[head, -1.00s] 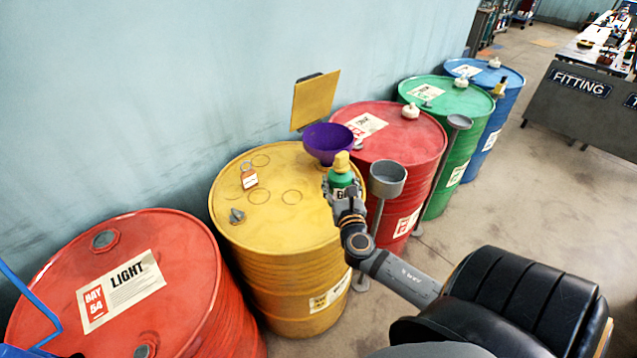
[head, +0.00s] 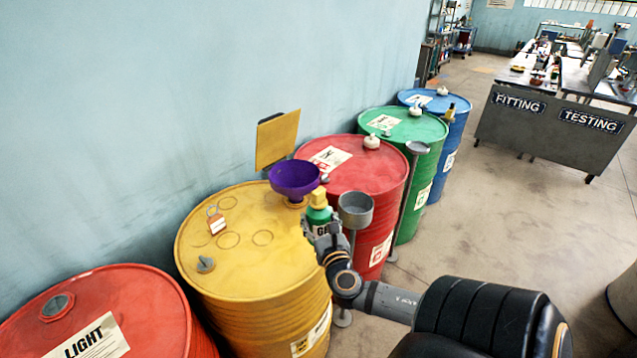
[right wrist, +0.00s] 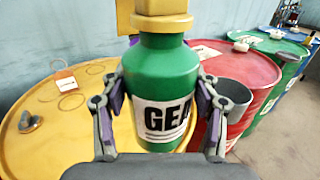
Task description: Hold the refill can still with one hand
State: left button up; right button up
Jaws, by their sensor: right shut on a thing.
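The refill can is a small green can (head: 318,213) with a yellow cap and a white label starting "GEA". It stands upright, by the right edge of the yellow drum's top (head: 218,270). My right gripper (head: 322,232) is shut on it. In the right wrist view the can (right wrist: 163,85) fills the middle, with the purple-padded fingers (right wrist: 160,105) on both sides of its body. A purple funnel (head: 295,178) sits at the back right of the yellow drum, just behind the can. My left gripper is not in view.
A grey cup on a stand (head: 355,208) is right beside the can. Red (head: 375,165), green (head: 420,135) and blue (head: 450,115) drums stand beyond, and a red "LIGHT" drum (head: 150,310) at front left. A tag and grey cap lie on the yellow drum. Open floor lies right.

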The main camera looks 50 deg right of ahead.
jog(key=shift+c, duration=0.3)
jog(key=shift+a+f, duration=0.1)
jog(key=shift+a, duration=0.05)
jog(key=w+a+f+n+y+b, duration=0.1)
jog(key=a+f+n+y, duration=0.1)
jog(key=a, duration=0.6)
jog(key=w+a+f+n+t+y+b, duration=0.1)
jog(key=a+y, duration=0.3)
jog(key=a, duration=0.4)
jog(key=w+a+f+n+t+y+b, duration=0.1)
jog(key=w+a+f+n+y, duration=0.1)
jog(key=a, duration=0.5)
jog(key=shift+w+a+f+n+y, duration=0.4)
jog(key=shift+w+f, duration=0.3)
jog(key=s+a+r+n+g+y, duration=0.2)
jog(key=s+a+r+n+y, duration=0.1)
jog(key=s+r+n+y, duration=0.1)
jog(key=s+a+r+n+g+y, duration=0.2)
jog(key=s+a+r+n+y, duration=0.1)
jog(key=r+y, duration=0.4)
jog(key=shift+s+a+r+n+y, duration=0.3)
jog(key=shift+s+a+r+n, duration=0.15)
jog(key=shift+s, duration=0.75)
